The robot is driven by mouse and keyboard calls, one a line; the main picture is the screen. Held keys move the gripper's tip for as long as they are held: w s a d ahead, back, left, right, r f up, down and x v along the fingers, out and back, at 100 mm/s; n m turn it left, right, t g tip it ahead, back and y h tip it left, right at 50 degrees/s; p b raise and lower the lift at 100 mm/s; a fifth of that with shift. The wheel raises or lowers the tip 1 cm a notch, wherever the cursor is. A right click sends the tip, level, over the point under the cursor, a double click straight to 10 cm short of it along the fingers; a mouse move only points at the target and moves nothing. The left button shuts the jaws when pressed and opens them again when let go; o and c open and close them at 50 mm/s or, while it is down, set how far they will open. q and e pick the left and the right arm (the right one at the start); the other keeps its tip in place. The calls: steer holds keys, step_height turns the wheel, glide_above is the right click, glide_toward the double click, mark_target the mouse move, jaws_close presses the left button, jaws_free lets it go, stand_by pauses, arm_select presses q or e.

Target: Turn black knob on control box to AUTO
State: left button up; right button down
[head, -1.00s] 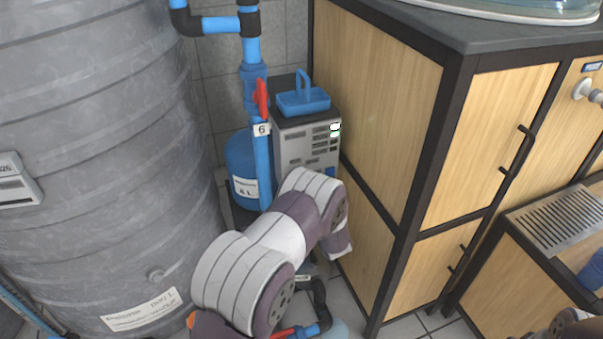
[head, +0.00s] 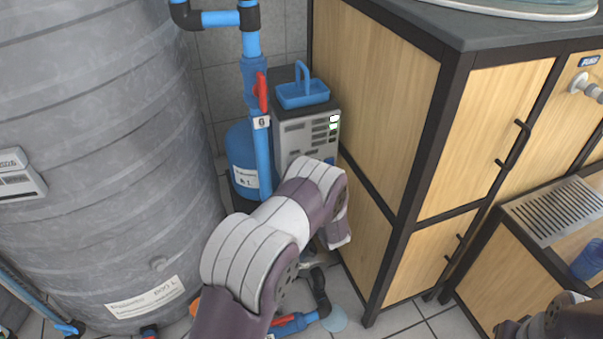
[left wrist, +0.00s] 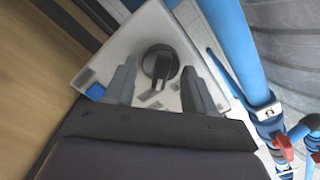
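The grey control box (head: 292,132) stands against the wooden cabinet in the head view, with a small lit display at its upper right. Its lower front is hidden behind my left arm. In the left wrist view, the black knob (left wrist: 160,64) sits on the light panel of the control box (left wrist: 118,62), with its raised grip running roughly up and down in the picture. My left gripper (left wrist: 157,84) is open, with its two fingers apart on either side of the knob; contact is not visible. The label positions around the knob are too small to read.
A blue carrier (head: 303,93) rests on top of the box. A blue pipe with a red handle (head: 262,92) runs close on its left, before a blue tank (head: 240,150). A large grey tank (head: 90,140) and the wooden cabinet (head: 375,110) bound the narrow gap.

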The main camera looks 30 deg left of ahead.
arm_select(q)
steer(key=shift+o, duration=0.8)
steer(key=p+v, duration=0.3)
steer(key=v, duration=0.9)
steer(key=shift+s+d, duration=0.2)
steer(key=shift+s, duration=0.1)
